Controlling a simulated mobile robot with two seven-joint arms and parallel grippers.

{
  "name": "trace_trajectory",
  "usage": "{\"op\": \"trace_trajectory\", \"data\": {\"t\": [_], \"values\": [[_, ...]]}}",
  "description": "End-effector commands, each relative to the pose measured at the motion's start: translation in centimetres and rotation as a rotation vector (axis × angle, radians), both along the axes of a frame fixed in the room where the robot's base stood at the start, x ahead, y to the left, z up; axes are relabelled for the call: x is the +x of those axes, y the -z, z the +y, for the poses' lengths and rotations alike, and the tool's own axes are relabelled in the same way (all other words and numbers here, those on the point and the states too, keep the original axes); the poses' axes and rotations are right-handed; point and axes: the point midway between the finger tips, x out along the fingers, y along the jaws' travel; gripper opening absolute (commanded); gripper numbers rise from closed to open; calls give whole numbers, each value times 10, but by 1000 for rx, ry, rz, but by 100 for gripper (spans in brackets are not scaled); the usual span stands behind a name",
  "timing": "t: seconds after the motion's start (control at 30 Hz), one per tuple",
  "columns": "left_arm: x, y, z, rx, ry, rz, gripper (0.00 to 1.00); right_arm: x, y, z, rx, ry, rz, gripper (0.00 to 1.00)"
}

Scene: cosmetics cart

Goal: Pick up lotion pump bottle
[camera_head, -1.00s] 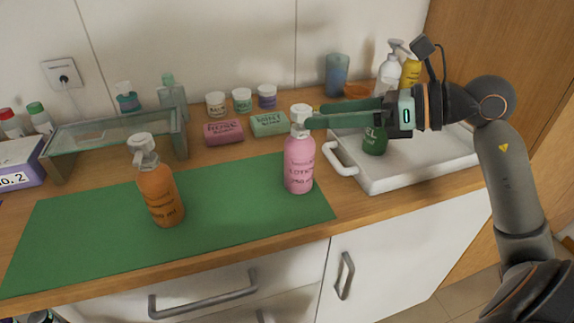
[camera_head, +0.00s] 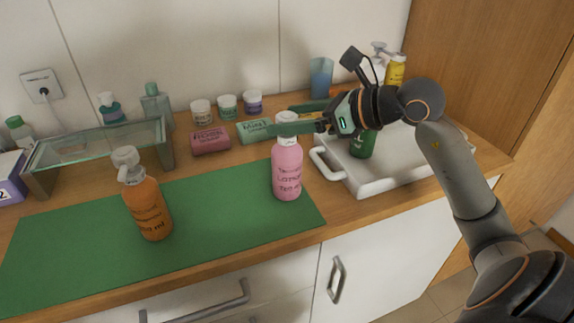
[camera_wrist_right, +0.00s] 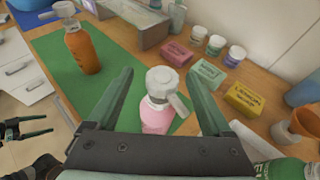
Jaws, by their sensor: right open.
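The pink lotion pump bottle (camera_head: 287,172) stands upright at the right end of the green mat (camera_head: 230,205). Its white pump head (camera_wrist_right: 161,80) shows in the right wrist view. My right gripper (camera_head: 284,129) is open, and its green fingers reach across the bottle's neck from the right. In the right wrist view, one finger lies on each side of the pump head, with gaps visible. My left gripper (camera_wrist_right: 38,127) shows small at the left of the right wrist view, its fingers apart and empty. It is not in the head view.
An orange pump bottle (camera_head: 148,208) stands on the mat's left part. A white tray (camera_head: 375,185) with a green bottle (camera_head: 362,144) is at the right. Pink soap (camera_head: 210,141) and mint soap (camera_head: 254,131) lie behind. A glass shelf (camera_head: 95,145) stands at the left.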

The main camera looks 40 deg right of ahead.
Motion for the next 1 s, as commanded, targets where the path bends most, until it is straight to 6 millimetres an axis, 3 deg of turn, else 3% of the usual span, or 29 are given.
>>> {"op": "trace_trajectory", "data": {"t": [0.3,0.6,1.0], "values": [[-4,-8,3,3,-6,0,100,34,17,14,2,-2,-1,84],[-7,-6,4,3,-10,6,100,37,21,16,-1,0,0,84],[-5,-7,4,2,-11,1,100,36,21,16,0,-1,0,39]]}}
